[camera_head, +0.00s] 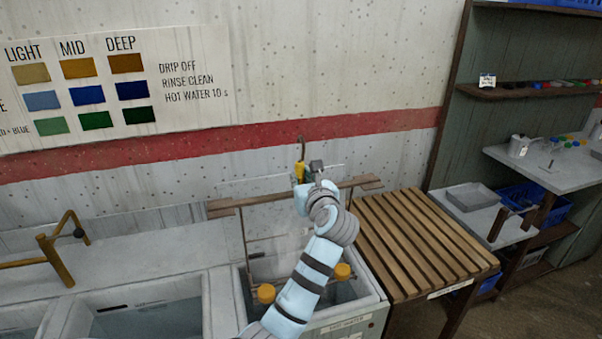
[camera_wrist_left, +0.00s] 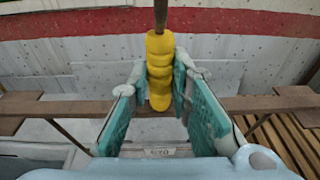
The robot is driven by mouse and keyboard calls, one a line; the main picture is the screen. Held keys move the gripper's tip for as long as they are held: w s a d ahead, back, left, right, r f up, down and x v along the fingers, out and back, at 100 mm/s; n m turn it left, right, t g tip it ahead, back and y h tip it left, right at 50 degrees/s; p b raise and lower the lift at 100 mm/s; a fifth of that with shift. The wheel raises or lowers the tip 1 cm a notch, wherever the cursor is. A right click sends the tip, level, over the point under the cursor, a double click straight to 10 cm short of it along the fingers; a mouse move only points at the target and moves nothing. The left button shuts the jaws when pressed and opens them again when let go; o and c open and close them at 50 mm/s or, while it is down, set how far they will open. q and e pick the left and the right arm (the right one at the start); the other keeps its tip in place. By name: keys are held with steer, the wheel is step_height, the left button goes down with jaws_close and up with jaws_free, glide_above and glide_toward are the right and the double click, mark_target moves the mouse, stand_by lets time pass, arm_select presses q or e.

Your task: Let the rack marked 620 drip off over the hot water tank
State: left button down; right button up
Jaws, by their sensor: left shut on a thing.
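My left gripper (camera_head: 305,170) is shut on the yellow ribbed handle (camera_head: 299,170) of a rack, near the back wall. The handle (camera_wrist_left: 160,70) is between the teal finger pads (camera_wrist_left: 160,92) in the left wrist view. A small label that seems to read 620 (camera_wrist_left: 160,153) shows below it. The rack's wooden crossbar (camera_head: 265,198) spans above the hot water tank (camera_head: 366,311). Thin rods hang from it to orange-yellow round ends (camera_head: 266,293) at the tank's opening. I cannot tell whether they touch water. My arm hides the rack's middle. My right gripper is out of view.
A slatted wooden stand (camera_head: 420,240) adjoins the tank on the right. A basin (camera_head: 145,312) and a brass tap (camera_head: 60,250) are on the left. A colour chart (camera_head: 100,85) hangs on the wall. Shelves with a grey tray (camera_head: 472,196) stand at far right.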

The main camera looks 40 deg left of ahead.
arm_select(q)
step_height(320, 180, down, 18)
steer(key=b, duration=0.7)
steer(key=shift+f, duration=0.2)
step_height(320, 180, up, 18)
steer(key=p, duration=1.3)
steer(key=shift+r, duration=0.1)
stand_by(4.2)
